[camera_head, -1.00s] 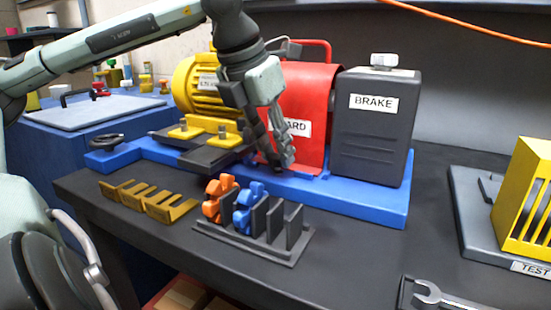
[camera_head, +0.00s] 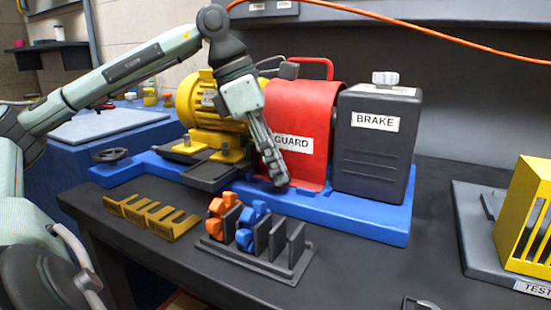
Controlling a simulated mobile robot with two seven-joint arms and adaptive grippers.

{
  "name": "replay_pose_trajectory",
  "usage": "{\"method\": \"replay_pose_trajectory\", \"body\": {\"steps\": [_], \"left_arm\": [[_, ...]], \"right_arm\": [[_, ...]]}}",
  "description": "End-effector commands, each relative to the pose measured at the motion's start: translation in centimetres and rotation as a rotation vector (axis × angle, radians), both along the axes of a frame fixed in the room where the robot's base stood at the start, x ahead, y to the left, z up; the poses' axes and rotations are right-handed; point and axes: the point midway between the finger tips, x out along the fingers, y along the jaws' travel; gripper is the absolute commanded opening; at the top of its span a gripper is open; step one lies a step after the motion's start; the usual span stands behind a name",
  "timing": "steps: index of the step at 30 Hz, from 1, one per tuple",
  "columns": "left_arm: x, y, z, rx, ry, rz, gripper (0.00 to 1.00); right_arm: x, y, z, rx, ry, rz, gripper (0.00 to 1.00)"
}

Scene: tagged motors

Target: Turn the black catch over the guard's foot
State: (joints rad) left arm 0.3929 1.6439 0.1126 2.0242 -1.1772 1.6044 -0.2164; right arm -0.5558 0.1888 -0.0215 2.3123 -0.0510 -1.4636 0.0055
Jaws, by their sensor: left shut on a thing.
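The red guard (camera_head: 300,112), labelled GUARD, stands upright on the blue base (camera_head: 370,216) between the yellow motor (camera_head: 205,100) and the black brake box. My left gripper (camera_head: 281,181) reaches down in front of the guard, with its fingertips at the guard's front foot. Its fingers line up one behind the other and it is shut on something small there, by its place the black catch. The fingers hide the catch, so I cannot tell how far it is turned over the foot. My right gripper is not in view.
The brake box (camera_head: 374,150) stands close to the guard's right side. In front are a rack (camera_head: 262,262) with orange and blue pieces and yellow slotted shims (camera_head: 150,217). A yellow test cage (camera_head: 525,220) stands at the right. The bench between is clear.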

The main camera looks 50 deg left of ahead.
Motion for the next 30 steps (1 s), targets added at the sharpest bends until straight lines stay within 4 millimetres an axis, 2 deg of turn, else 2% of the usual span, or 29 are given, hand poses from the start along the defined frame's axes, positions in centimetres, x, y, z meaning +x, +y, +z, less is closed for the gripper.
{"method": "replay_pose_trajectory", "body": {"steps": [9, 20, 21, 25, 30], "left_arm": [[-0.01, 0.08, -0.07, 0.002, 0.003, -0.061, 0.0], [-0.01, 0.06, -0.09, 0.003, 0.003, -0.064, 0.0], [-0.01, 0.06, -0.09, 0.003, 0.003, -0.064, 0.32], [0.01, 0.06, -0.07, 0.002, 0.002, -0.063, 0.48], [0.02, 0.06, -0.04, 0.001, 0.001, -0.063, 0.49]], "right_arm": [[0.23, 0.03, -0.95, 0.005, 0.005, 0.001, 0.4], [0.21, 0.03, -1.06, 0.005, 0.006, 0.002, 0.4], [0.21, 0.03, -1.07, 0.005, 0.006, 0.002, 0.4], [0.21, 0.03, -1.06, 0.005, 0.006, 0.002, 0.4], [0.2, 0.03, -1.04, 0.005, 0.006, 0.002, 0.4]]}}
